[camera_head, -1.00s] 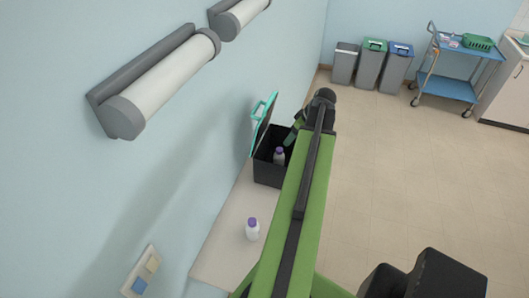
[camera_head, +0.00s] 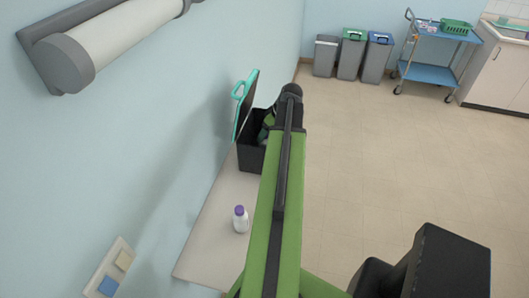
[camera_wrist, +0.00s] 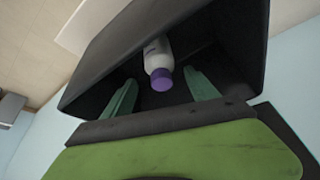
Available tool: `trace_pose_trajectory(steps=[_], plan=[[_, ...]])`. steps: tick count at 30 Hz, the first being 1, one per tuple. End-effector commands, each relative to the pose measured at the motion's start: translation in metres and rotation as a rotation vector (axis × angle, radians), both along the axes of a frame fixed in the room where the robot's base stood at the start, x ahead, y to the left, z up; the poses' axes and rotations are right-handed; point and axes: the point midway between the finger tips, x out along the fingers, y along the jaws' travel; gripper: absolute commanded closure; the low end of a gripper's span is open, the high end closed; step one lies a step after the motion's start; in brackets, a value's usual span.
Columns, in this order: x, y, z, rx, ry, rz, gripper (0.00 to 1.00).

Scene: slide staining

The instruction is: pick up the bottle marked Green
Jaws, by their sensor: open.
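A white bottle (camera_wrist: 158,58) with a purple cap is inside the dark box (camera_wrist: 230,50) in the wrist view. No name can be read on it. My gripper (camera_wrist: 161,76) is open, its two green fingers apart on either side of the bottle's cap end. Contact cannot be told. In the head view my gripper (camera_head: 267,125) reaches into the box (camera_head: 250,157), whose inside is mostly hidden by my arm. A second white bottle (camera_head: 240,222) with a purple cap stands upright on the bench, left of my arm; its marking is unreadable.
The box's teal-handled lid (camera_head: 246,100) stands open toward the wall. The pale bench (camera_head: 210,245) is clear around the second bottle. Bins (camera_head: 352,58) and a blue trolley (camera_head: 428,73) stand at the back. The floor to the right is free.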

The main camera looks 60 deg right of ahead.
Motion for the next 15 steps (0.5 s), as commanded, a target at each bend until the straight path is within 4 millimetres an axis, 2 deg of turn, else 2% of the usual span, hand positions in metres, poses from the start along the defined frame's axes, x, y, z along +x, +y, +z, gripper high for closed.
trace_pose_trajectory(steps=[4, 12, 15], plan=[[0.002, 0.000, -0.003, 0.000, 0.000, 0.000, 0.32], [0.023, 0.000, -0.045, 0.001, 0.000, 0.001, 0.32], [0.026, 0.000, -0.047, 0.001, 0.000, 0.001, 0.32]])
